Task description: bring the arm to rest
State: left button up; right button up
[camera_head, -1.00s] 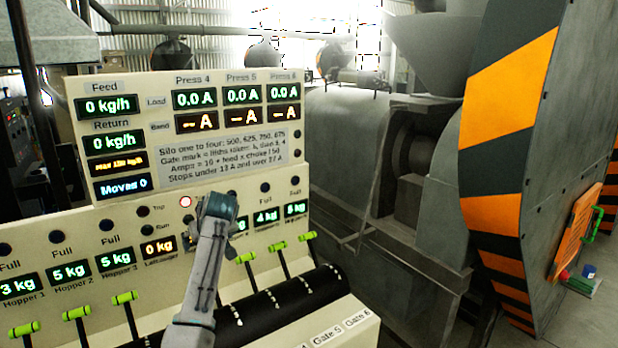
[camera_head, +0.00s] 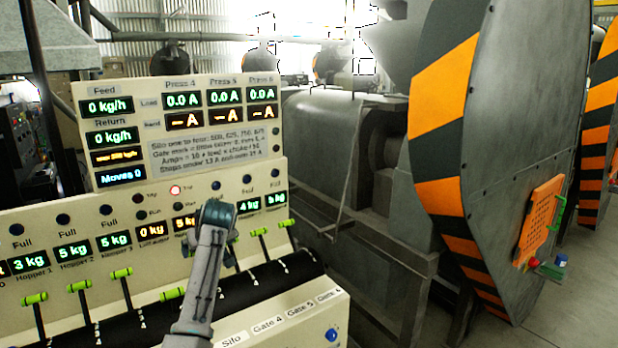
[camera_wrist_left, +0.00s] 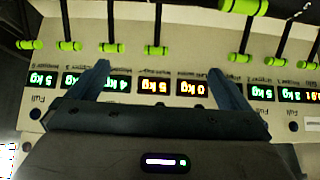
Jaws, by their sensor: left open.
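My left arm (camera_head: 202,275) rises from the bottom edge of the head view in front of the cream control panel (camera_head: 100,195). My left gripper (camera_wrist_left: 158,78) shows in the left wrist view with its two dark blue fingers wide apart and nothing between them. The panel, with its row of lit kg readouts, appears upside down beyond the fingers. In the head view my wrist hides part of the readout row, and the fingers are mostly hidden behind it. My right gripper is not in view.
Green-tipped levers (camera_head: 122,273) stand in a row along the panel's front, close to my left arm. A blue button (camera_head: 331,335) sits at the lower right. Grey press machinery (camera_head: 325,140) and a black-and-orange striped housing (camera_head: 445,120) stand to the right, with open floor beyond.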

pick_arm(q)
jog(key=s+a+f+m+g+h, duration=0.2)
jog(key=s+a+f+m, duration=0.1)
jog(key=s+f, duration=2.1)
jog(key=s+d+m+g+h, duration=0.15)
jog(key=s+m, duration=0.35)
jog(key=s, duration=2.6)
notch_tip(320, 180, down, 37)
jog(key=a+g+b, duration=0.1)
jog(key=a+b, duration=0.1)
jog(key=b, duration=0.4)
jog(key=s+a+f+n+g+b, duration=0.1)
jog(key=s+f+b, duration=0.3)
jog(key=s+f, duration=1.5)
notch_tip(320, 180, down, 4)
jog(key=shift+a+r, duration=0.1)
jog(key=shift+a, duration=0.05)
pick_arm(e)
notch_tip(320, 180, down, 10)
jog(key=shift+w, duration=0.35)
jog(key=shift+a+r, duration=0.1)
